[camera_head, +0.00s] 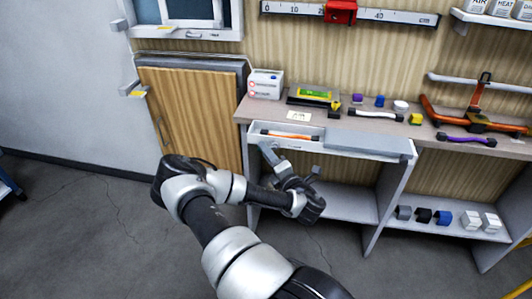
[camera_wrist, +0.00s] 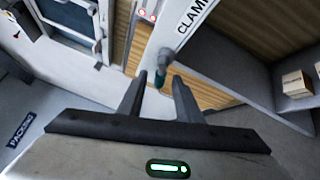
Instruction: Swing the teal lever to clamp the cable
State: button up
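The teal lever (camera_wrist: 160,77) hangs from a grey pivot below a white panel (camera_wrist: 196,18) whose label reads "CLAM", cut off by the picture edge. My gripper (camera_wrist: 159,80) is open, with its two dark fingers apart and the lever's teal end showing in the gap between their tips. I cannot tell how far beyond the tips it is, or whether they touch. In the head view an orange cable (camera_head: 286,135) lies in a shallow white tray (camera_head: 315,147) at the bench's front left. My arm reaches in just below this tray, and the lever cannot be made out there.
The bench top (camera_head: 262,107) carries a white box (camera_head: 265,84), a white cable (camera_head: 375,114), a purple cable (camera_head: 466,140) and small coloured blocks. More blocks stand on the lower shelf (camera_head: 350,207). A wooden panel (camera_head: 190,115) stands left of the bench.

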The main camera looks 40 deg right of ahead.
grip_shut()
jog(key=m+t+b, duration=0.1)
jog(key=m+t, duration=0.1)
jog(key=shift+w+r+m+h+b, duration=0.1)
jog(key=shift+r+m+h+b, duration=0.2)
jog(key=shift+r+h+b, duration=0.1)
grip_release()
jog(key=shift+f, duration=0.1)
jog(key=shift+a+f, duration=0.1)
